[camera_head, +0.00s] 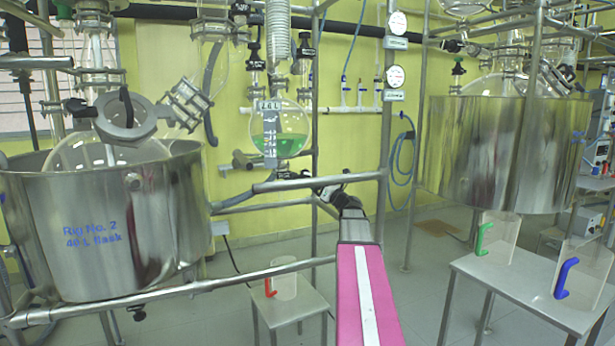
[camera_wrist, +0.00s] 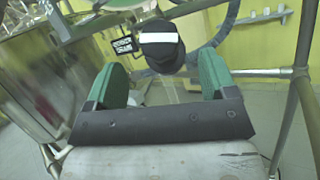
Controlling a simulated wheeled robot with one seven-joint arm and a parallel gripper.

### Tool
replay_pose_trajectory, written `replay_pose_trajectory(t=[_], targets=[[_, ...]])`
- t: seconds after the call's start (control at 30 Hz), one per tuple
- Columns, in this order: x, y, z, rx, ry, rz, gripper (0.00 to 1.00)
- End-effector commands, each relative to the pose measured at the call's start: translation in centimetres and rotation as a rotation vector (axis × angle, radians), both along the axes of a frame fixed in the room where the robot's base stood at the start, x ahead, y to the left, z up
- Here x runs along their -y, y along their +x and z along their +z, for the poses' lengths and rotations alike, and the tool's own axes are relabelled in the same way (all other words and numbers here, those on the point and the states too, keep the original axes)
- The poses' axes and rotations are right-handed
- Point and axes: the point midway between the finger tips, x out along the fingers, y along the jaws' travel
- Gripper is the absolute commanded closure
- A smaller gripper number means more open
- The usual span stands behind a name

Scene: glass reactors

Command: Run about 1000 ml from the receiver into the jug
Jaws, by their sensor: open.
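The receiver (camera_head: 281,128) is a round glass flask with green liquid in its lower part and a grey scale strip on its front. A drain valve (camera_head: 288,174) sits beneath it. A clear jug with a red handle (camera_head: 284,288) stands on a low stool below. My gripper (camera_head: 328,190) is close to the valve, at the right. In the wrist view my gripper (camera_wrist: 160,72) is open, its green pads apart. A black knob with a white band (camera_wrist: 158,46) shows between and just beyond the fingertips, with gaps at both sides. The valve outlet is hard to make out.
A steel vessel marked Rig No. 2 (camera_head: 110,235) stands at left, with metal frame rails (camera_head: 290,182) around it. Another steel vessel (camera_head: 480,150) is at right. Jugs with green (camera_head: 497,240) and blue (camera_head: 583,272) handles stand on the right table (camera_head: 520,292).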

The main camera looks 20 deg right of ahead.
Motion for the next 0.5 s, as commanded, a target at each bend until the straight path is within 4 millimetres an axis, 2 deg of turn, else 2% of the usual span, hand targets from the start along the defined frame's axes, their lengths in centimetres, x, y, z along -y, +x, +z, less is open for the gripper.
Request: replay_pose_trajectory(t=[0.03, 0.2, 0.5], targets=[[-0.5, 1.1, 0.4, 0.001, 0.000, 0.002, 0.22], [-1.7, 3.3, 1.4, 0.000, -0.002, 0.001, 0.22], [-2.7, 5.1, 2.3, 0.000, -0.002, -0.001, 0.22]])
